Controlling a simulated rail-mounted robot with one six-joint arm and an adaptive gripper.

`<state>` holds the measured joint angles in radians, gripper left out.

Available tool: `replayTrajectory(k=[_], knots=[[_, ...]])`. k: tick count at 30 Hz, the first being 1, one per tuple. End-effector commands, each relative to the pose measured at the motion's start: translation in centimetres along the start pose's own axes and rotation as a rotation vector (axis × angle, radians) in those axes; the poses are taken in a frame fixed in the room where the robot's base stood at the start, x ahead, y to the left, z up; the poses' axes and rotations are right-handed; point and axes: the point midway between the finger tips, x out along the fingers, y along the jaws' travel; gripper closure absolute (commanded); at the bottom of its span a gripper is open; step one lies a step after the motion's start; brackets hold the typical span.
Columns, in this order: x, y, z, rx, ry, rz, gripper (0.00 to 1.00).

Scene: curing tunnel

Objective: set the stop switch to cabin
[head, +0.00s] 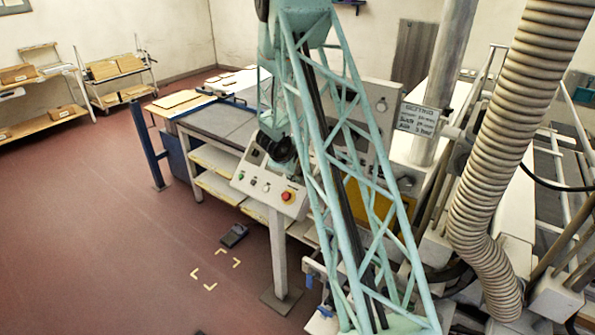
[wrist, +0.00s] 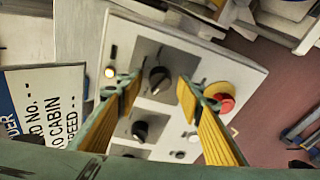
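A pale control panel (head: 258,196) stands on a post in the head view; its face (wrist: 215,72) fills the middle of the wrist view. It carries a black rotary knob (wrist: 159,80), a second black knob (wrist: 140,131), small buttons and lamps, and a red mushroom button (wrist: 224,102) on a yellow base. I cannot read which knob is the stop switch or its setting. My gripper (wrist: 157,82) is open, its yellow-padded fingers on either side of the upper knob with gaps visible. Contact and depth are unclear. In the head view my arm hides part of the panel.
A sign plate (wrist: 42,105) beside the panel in the wrist view is cut off; "CABIN" is readable. The head view shows another sign (head: 419,119), a ribbed hose (head: 505,130) at right, a workbench (head: 222,120) behind and clear red floor (head: 100,220) at left.

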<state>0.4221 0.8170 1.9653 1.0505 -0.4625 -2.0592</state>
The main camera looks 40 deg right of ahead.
Motion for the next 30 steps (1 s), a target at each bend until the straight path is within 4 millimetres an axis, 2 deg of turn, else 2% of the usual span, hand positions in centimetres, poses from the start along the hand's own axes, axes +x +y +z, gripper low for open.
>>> replayTrajectory(k=[2, 9, 20, 30], knots=[[-0.01, 0.01, 0.0, 0.0, 0.0, 0.0, 0.68], [-0.01, 0.0, 0.0, 0.0, 0.0, 0.0, 0.9], [0.01, -0.05, 0.01, 0.017, 0.001, 0.003, 0.9], [0.04, -0.09, 0.0, 0.115, 0.008, 0.022, 0.9]])
